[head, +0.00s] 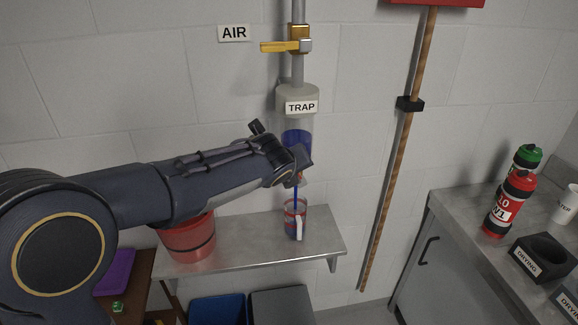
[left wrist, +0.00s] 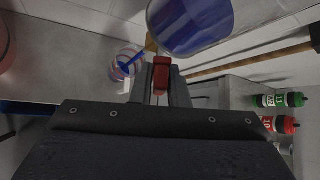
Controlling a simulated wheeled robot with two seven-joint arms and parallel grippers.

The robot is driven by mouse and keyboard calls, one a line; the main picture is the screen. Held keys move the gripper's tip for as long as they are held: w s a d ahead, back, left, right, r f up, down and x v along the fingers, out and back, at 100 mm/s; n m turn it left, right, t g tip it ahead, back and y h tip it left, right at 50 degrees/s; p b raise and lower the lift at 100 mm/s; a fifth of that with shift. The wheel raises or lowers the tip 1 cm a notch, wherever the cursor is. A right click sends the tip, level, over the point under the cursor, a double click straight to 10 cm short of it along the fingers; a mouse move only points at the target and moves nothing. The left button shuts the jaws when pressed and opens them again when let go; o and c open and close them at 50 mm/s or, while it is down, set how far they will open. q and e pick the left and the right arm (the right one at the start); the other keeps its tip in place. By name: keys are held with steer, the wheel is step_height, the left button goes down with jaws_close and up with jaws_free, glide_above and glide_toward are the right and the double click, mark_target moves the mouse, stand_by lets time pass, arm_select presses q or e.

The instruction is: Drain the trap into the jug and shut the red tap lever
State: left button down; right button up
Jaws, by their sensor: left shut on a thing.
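The trap (head: 298,143) hangs on the wall pipe, a clear bowl with blue liquid under a grey cap; its bowl also shows in the left wrist view (left wrist: 195,25). A thin blue stream (head: 295,196) runs from its brass outlet (left wrist: 151,43) down into the clear jug (head: 290,229), which has a white handle and stands on the shelf. The jug also shows in the left wrist view (left wrist: 118,73). My left gripper (head: 299,168) is just below the trap, shut on the red tap lever (left wrist: 161,72). In the head view the gripper mostly hides the lever. My right gripper is not in view.
The metal shelf (head: 262,240) also bears a red bucket (head: 190,243), partly behind my left arm. A yellow lever (head: 278,47) labelled AIR is above the trap. A wooden pole (head: 398,150) hangs at right. A counter (head: 460,211) holds red and green bottles.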

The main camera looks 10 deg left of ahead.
arm_select(q)
steer(key=shift+f, duration=0.1)
stand_by(0.3)
steer(key=c, duration=1.5)
jaws_free()
steer(key=shift+d, duration=0.1)
steer(key=b+v, duration=0.1)
steer(key=v, duration=0.7)
steer(key=shift+w, duration=0.1)
